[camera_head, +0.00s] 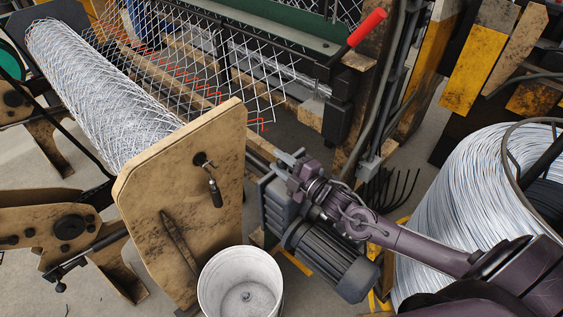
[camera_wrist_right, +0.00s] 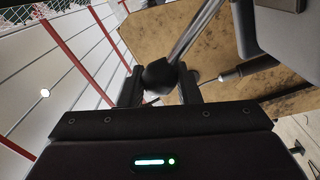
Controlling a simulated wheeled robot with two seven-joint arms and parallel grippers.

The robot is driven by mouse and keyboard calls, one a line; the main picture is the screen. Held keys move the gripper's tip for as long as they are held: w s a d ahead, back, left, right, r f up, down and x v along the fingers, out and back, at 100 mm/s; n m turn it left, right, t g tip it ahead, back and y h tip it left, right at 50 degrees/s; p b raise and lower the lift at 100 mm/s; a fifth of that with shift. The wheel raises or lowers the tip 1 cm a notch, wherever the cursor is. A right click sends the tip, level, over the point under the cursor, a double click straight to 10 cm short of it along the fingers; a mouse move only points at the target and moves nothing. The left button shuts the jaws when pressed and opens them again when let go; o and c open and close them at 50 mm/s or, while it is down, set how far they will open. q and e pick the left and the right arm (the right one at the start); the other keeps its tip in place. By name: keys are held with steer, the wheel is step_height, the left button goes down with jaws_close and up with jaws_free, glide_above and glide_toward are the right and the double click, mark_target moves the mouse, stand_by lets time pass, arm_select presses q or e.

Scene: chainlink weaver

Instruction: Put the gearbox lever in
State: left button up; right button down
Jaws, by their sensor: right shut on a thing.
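My right gripper (camera_head: 287,162) is just above the grey gearbox (camera_head: 279,208), beside the worn tan end plate. In the right wrist view the gripper (camera_wrist_right: 159,88) is shut on the round black knob of the gearbox lever (camera_wrist_right: 160,76). The lever's bare metal rod (camera_wrist_right: 196,28) runs up and to the right from the knob. The far end of the rod is cut off at the top of that view, so I cannot tell whether it is seated in anything. In the head view the lever is mostly hidden by the gripper. My left gripper is not in view.
The tan end plate (camera_head: 170,215) carries a crank handle (camera_head: 214,192) close left of the gripper. A ribbed motor (camera_head: 332,262) sits below my right arm. A white bucket (camera_head: 240,288) stands in front. A wire coil (camera_head: 470,200) and a red-handled bar (camera_head: 367,28) are at right.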

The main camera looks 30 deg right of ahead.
steer(key=shift+d, duration=0.1)
steer(key=c, duration=1.1)
jaws_free()
steer(key=shift+f, duration=0.1)
steer(key=v, duration=0.7)
steer(key=shift+s, duration=0.4)
steer(key=shift+d, duration=0.1)
